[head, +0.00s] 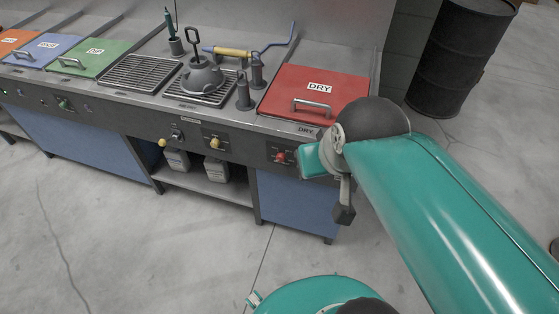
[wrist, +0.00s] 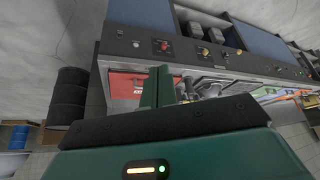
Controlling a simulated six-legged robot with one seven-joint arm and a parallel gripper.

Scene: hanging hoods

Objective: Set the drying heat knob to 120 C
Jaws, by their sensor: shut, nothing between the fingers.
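The drying heat knob is the red knob (head: 280,157) on the dark front panel below the red DRY lid (head: 315,92). In the wrist view, which is upside down, the red knob (wrist: 163,45) sits on the panel beyond my fingers. The marks around it are too small to read, so I cannot tell its setting. My gripper (wrist: 158,76) is shut and empty, pointing towards the bench, apart from the knob. In the head view my arm stands right of the knob and hides the panel's right end.
Yellow knobs (head: 216,143) sit left along the same panel. A lid handle (head: 311,106) sticks up above the knob. Grey jugs (head: 216,169) stand on the shelf below. A black barrel (head: 458,55) stands at the back right. The floor in front is clear.

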